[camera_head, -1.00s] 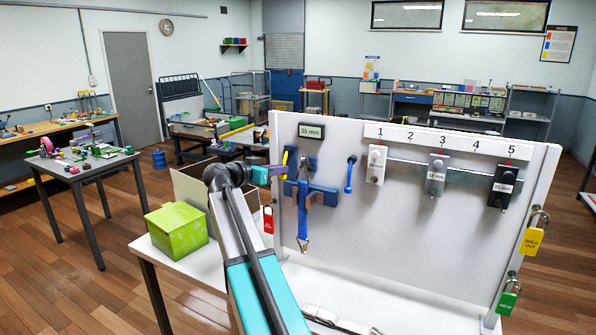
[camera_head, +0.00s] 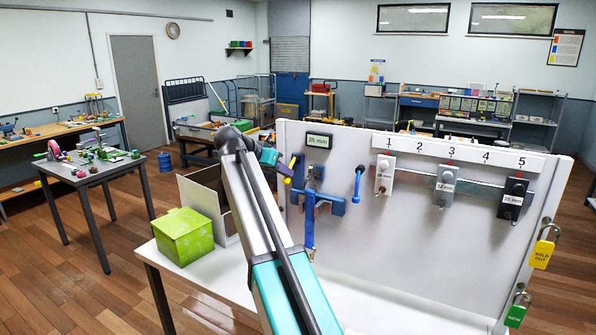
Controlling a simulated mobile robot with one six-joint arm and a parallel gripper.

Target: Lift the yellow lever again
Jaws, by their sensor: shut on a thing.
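The yellow lever (camera_head: 292,162) is on the left part of the grey upright panel (camera_head: 400,255), beside the blue bracket (camera_head: 325,198). My gripper (camera_head: 284,168) reaches it from the left and is shut on it. My jaws partly hide the lever, so its exact angle is hard to tell.
A blue handle (camera_head: 358,183) sits right of the bracket. White (camera_head: 383,176), grey (camera_head: 445,187) and black (camera_head: 513,198) blocks hang under numbers on a white strip (camera_head: 460,152). Yellow (camera_head: 542,252) and green (camera_head: 516,311) padlocks hang at right. A green box (camera_head: 183,236) stands left.

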